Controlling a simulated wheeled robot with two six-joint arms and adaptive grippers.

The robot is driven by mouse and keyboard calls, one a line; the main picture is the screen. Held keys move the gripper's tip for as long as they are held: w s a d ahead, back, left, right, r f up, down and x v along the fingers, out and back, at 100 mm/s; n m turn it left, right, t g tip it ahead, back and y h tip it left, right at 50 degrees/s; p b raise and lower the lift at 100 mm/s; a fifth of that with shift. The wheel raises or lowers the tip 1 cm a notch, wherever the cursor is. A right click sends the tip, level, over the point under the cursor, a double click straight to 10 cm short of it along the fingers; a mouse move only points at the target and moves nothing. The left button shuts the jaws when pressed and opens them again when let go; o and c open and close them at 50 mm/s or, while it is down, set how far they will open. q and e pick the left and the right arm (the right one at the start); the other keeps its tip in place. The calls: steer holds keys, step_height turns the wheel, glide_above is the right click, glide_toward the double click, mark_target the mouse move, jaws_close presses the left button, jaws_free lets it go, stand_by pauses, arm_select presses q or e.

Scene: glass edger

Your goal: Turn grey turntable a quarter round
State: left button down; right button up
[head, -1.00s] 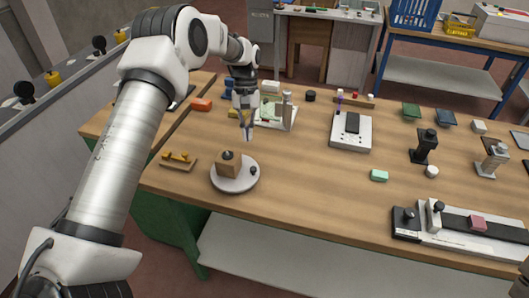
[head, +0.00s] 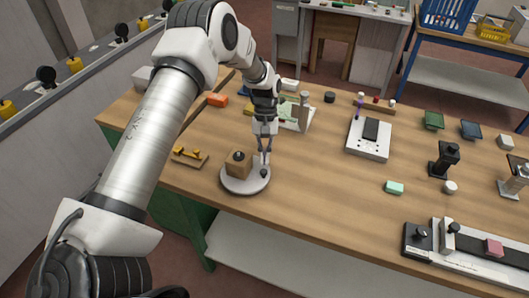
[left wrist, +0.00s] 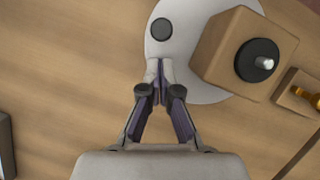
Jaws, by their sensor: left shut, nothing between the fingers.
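The grey turntable (head: 240,187) is a round disc near the left front of the wooden bench. A wooden block (head: 233,169) with a black knob on top stands on it. A small dark peg (head: 264,173) stands near its rim. My left gripper (head: 265,157) is shut and empty, pointing down just above and behind the peg. In the left wrist view its fingertips (left wrist: 159,70) overlap the edge of the disc (left wrist: 183,35), between the block (left wrist: 222,45) and bare bench. The peg (left wrist: 162,28) is a short way from the tips there. My right gripper is not in view.
A small wooden holder with yellow parts (head: 190,157) lies left of the turntable. A stand with a green sheet (head: 293,116) is behind my left gripper. The bench between is clear.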

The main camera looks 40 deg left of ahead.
arm_select(q)
steer(key=shift+s+d+r, duration=0.25)
steer(key=shift+s+d, duration=0.15)
steer(key=shift+s, duration=0.35)
steer(key=shift+w+f, duration=0.25)
steer(key=shift+s+d+r+m+p, duration=0.1)
steer(key=shift+s+d+m+p, duration=0.2)
steer(key=shift+s+m, duration=0.15)
steer(key=shift+s, duration=0.2)
steer(key=shift+w, duration=0.1)
